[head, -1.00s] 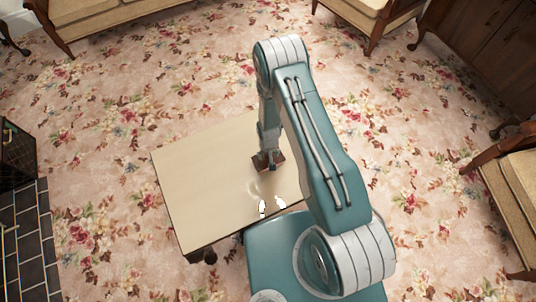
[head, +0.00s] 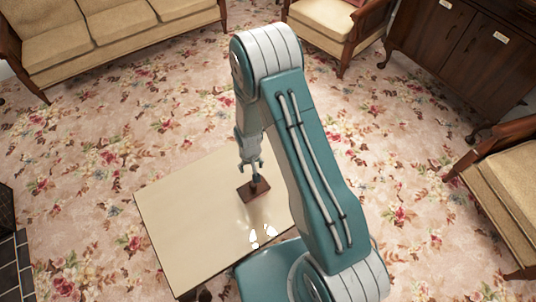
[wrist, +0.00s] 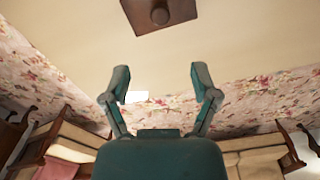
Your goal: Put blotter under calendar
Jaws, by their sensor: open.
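The blotter (head: 252,195) is a small brown block with a round dark knob, upright on the cream table. It also shows at the top edge of the wrist view (wrist: 182,10), cut off by the frame. My gripper (head: 252,166) is open and empty above the blotter, with a visible gap between its fingers and the block. Its spread fingers show in the wrist view (wrist: 162,82), clear of the blotter. I cannot make out a calendar for certain; small white cards (head: 445,4) (head: 501,37) are on the dark cabinet.
The cream table (head: 185,215) is mostly bare, with bright white patches near its front edge that look like reflections. A sofa (head: 105,35) stands at back left, an armchair (head: 335,28) at back, another (head: 505,195) at right. The cabinet (head: 470,55) stands at back right. Flowered carpet lies open between.

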